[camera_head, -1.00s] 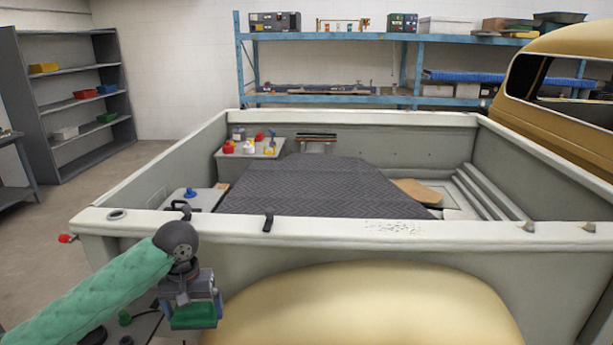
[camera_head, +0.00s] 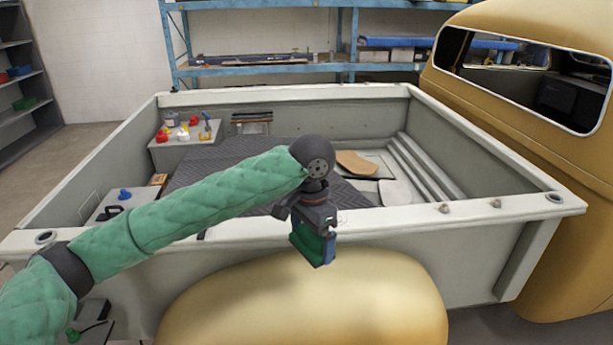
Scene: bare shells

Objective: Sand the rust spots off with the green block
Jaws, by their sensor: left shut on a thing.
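My left gripper (camera_head: 315,232) is shut on the green block (camera_head: 306,243), which hangs below it. Gripper and block overlap the near side rail (camera_head: 410,218) of the truck bed, right of the picture's middle. I cannot tell whether the block touches the rail; it appears to be in front of its outer face. A few faint dark specks of the rust spots (camera_head: 343,219) show on the rail just right of the gripper. The gripper hides the rest of that patch. My right gripper is not in view.
Two small knobs (camera_head: 444,208) stand on the rail to the right. The tan fender (camera_head: 310,305) bulges below. A dark quilted mat (camera_head: 225,165) lies in the bed, with small bottles (camera_head: 183,133) on a box behind. The cab (camera_head: 530,120) rises at right.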

